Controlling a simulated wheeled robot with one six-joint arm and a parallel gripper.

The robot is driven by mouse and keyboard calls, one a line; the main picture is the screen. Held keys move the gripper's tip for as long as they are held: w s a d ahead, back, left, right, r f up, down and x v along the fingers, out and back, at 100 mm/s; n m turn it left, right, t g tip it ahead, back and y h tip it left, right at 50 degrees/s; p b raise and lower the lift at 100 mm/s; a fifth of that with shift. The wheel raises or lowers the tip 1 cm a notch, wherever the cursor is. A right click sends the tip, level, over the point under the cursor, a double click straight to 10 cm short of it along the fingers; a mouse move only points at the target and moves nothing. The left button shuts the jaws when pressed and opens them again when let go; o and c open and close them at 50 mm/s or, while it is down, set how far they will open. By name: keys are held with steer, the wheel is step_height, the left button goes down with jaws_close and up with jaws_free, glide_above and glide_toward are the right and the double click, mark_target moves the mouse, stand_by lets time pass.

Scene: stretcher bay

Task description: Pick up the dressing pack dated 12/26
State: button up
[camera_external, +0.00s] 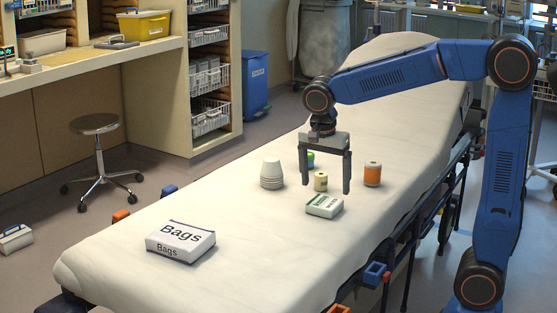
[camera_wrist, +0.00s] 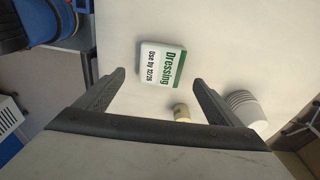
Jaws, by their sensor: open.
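The dressing pack (camera_external: 324,206) is a small white and green box lying flat on the stretcher's pale sheet. In the wrist view the pack (camera_wrist: 162,66) shows the words "Dressing" and "Use by 12/26". My gripper (camera_external: 327,187) is open and empty, pointing down above the stretcher. Its fingertips are close to the pack in the external view and apart from it. In the wrist view my gripper (camera_wrist: 160,73) has a finger on either side of the pack, with space on both sides.
A cream roll or bottle (camera_external: 320,183), a stack of cups (camera_external: 271,174), an orange container (camera_external: 372,176) and a partly hidden green item (camera_external: 310,160) stand near the gripper. A Bags box (camera_external: 181,243) lies towards the front left. The sheet (camera_external: 262,235) between is clear.

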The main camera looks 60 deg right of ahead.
mark_target(325, 202)
steer(key=shift+w+d+f, duration=0.1)
steer(key=shift+f, duration=1.45)
steer(key=shift+d+f, duration=0.1)
steer(key=shift+f, duration=1.4)
steer(key=shift+f, duration=0.25)
steer(key=c, duration=1.1)
steer(key=shift+c, duration=0.2)
steer(key=shift+r, duration=0.1)
